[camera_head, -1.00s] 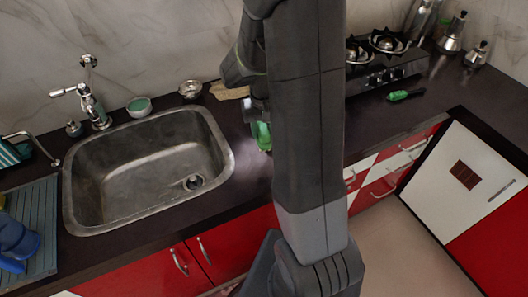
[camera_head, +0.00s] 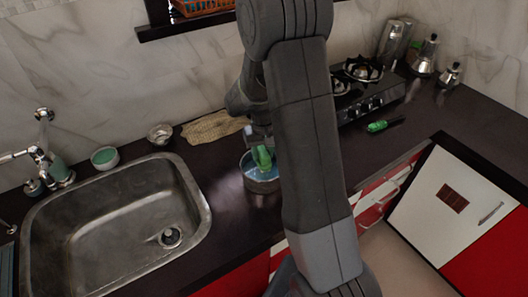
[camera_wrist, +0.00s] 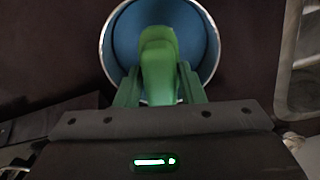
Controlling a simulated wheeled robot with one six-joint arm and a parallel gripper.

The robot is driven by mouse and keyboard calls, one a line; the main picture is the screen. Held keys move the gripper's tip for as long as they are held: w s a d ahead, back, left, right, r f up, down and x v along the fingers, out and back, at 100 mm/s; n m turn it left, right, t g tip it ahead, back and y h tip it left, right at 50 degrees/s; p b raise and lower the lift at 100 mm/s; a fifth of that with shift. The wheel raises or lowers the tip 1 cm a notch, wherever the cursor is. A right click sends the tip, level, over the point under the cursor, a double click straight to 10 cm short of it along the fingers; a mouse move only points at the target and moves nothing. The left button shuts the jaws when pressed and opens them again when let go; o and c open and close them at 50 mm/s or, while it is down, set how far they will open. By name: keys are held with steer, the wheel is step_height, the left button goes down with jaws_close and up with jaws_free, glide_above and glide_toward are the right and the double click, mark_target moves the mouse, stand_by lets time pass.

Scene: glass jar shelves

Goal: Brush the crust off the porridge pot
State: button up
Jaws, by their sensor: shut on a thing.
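The porridge pot (camera_head: 260,184) is a small round metal pot with a blue inside, standing on the dark counter right of the sink. My arm hides part of it in the head view. In the wrist view the pot (camera_wrist: 213,47) shows from above with its bright rim. My gripper (camera_wrist: 158,75) has green fingers and is shut on a green-handled tool, seemingly the brush (camera_wrist: 158,62), over the pot's opening. The tool's lower end is hidden, so I cannot tell whether it touches the pot. No crust can be made out.
The sink (camera_head: 110,225) lies left of the pot. A beige cloth (camera_head: 213,127) and small bowls (camera_head: 160,134) lie behind. The gas stove (camera_head: 365,98) and another green-handled tool (camera_head: 378,126) are to the right, with several metal coffee makers (camera_head: 427,55) beyond.

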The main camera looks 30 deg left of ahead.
steer(key=shift+f, duration=0.1)
steer(key=shift+f+b, duration=2.15)
steer(key=shift+f, duration=0.4)
steer(key=shift+w+d, duration=0.35)
steer(key=shift+w, duration=0.3)
steer(key=shift+w+d, duration=0.4)
steer(key=shift+w, duration=0.2)
steer(key=shift+w+d, duration=0.35)
steer(key=shift+w, duration=0.3)
steer(key=shift+f+b, duration=0.9)
steer(key=shift+b, duration=0.1)
steer(key=shift+s, duration=0.1)
steer(key=shift+s+a, duration=0.55)
steer(key=shift+s, duration=0.35)
steer(key=shift+s+a, duration=0.55)
steer(key=shift+s, duration=0.35)
